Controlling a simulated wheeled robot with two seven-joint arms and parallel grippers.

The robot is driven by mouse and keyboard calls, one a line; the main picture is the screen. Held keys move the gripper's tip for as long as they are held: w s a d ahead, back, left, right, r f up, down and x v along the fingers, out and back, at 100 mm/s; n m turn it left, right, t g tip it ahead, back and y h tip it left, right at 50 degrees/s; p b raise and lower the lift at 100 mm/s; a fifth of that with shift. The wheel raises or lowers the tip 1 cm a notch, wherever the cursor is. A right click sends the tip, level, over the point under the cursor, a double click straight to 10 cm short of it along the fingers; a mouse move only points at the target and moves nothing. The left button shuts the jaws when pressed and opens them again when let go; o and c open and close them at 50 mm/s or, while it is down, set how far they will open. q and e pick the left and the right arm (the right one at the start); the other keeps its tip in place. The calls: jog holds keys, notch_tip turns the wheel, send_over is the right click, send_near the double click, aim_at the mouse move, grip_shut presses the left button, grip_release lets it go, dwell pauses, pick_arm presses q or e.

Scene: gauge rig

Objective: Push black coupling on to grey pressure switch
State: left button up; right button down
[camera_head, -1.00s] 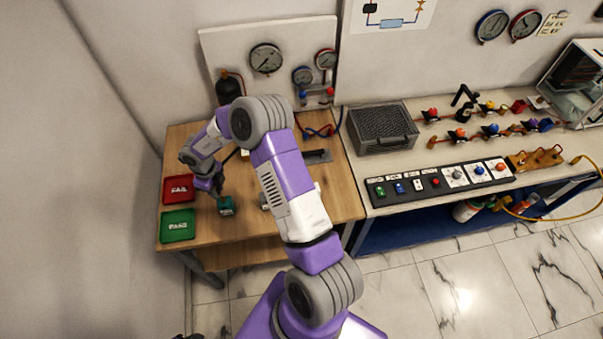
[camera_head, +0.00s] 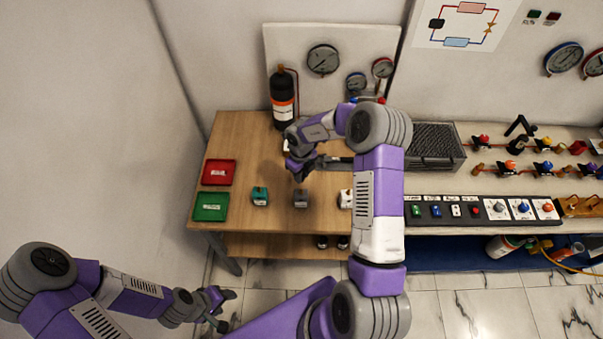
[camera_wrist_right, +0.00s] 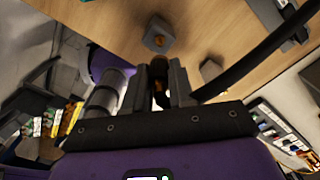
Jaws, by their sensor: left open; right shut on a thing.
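The grey pressure switch (camera_head: 301,198) stands on the wooden table between a teal one (camera_head: 260,196) and a white one (camera_head: 346,199). My right gripper (camera_head: 298,176) is just behind and above the grey switch, pointing down. In the right wrist view its jaws (camera_wrist_right: 160,82) are shut on a dark piece, apparently the black coupling (camera_wrist_right: 159,70), mostly hidden between the fingers. A grey block with a brass port, apparently the grey switch (camera_wrist_right: 158,38), lies beyond the fingertips, apart from them. My left gripper (camera_head: 220,306) is open and empty, over the floor in front of the table.
A red tray (camera_head: 219,172) and a green tray (camera_head: 210,206) lie at the table's left. A black bottle (camera_head: 284,95) stands at the back. A dark flat piece (camera_head: 335,163) lies behind the switches. A black hose (camera_wrist_right: 262,50) crosses the right wrist view.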

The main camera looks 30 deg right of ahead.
jog(key=shift+f+b, duration=0.85)
jog(key=shift+f, duration=1.75)
jog(key=shift+p, duration=0.45)
jog(key=shift+p, duration=0.4)
jog(key=shift+f, duration=0.25)
jog(key=shift+f+b, duration=0.55)
jog(key=shift+f, duration=0.4)
